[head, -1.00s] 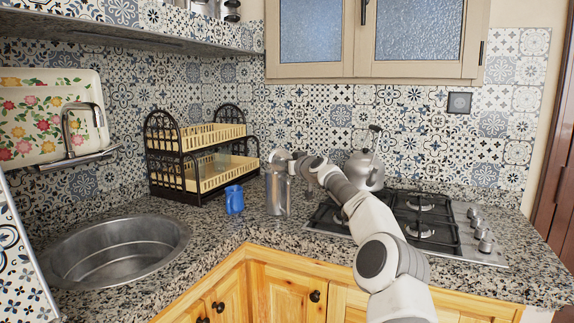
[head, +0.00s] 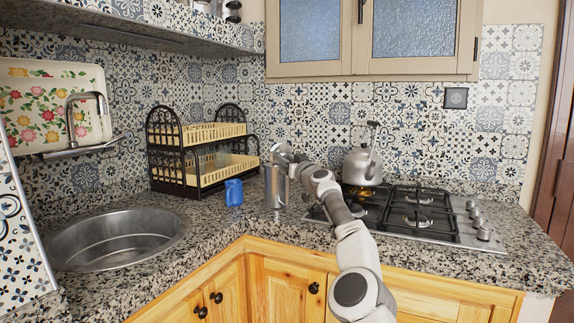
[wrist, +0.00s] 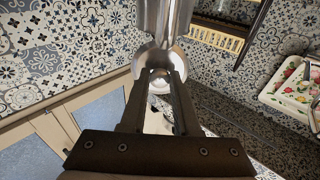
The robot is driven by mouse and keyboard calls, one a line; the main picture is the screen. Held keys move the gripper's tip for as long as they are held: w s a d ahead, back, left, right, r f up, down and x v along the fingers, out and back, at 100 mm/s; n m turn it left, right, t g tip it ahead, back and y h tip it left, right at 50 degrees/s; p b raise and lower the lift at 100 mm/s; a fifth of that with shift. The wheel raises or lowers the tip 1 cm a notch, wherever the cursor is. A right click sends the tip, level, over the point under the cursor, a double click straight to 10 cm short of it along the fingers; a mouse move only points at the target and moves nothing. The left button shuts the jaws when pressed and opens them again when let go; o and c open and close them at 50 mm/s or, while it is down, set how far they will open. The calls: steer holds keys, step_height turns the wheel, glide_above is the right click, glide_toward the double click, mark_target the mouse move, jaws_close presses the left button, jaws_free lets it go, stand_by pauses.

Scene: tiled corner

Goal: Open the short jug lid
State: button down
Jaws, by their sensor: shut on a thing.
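The silver metal jug (head: 275,190) stands upright on the granite counter, between the blue cup and the stove. Its round lid (head: 281,154) appears tilted up at the top of the jug in the head view. My gripper (head: 299,160) reaches it from the right. In the wrist view, my gripper (wrist: 159,72) is shut on the edge of the shiny lid (wrist: 152,58), with the jug body (wrist: 165,16) beyond it. The exact contact between the fingertips and lid is partly hidden.
A blue cup (head: 234,192) stands just left of the jug, near the two-tier dish rack (head: 185,160). A kettle (head: 362,167) sits on the gas stove (head: 440,222) to the right, with an orange glow beneath it. The sink (head: 115,240) is at left.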

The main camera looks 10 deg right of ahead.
steer(key=shift+s+d+f+t+b, duration=0.15)
steer(key=shift+d+f+t+b, duration=0.15)
steer(key=shift+b, duration=0.1)
stand_by(0.3)
steer(key=c, duration=0.6)
jaws_free()
steer(key=shift+s, duration=0.15)
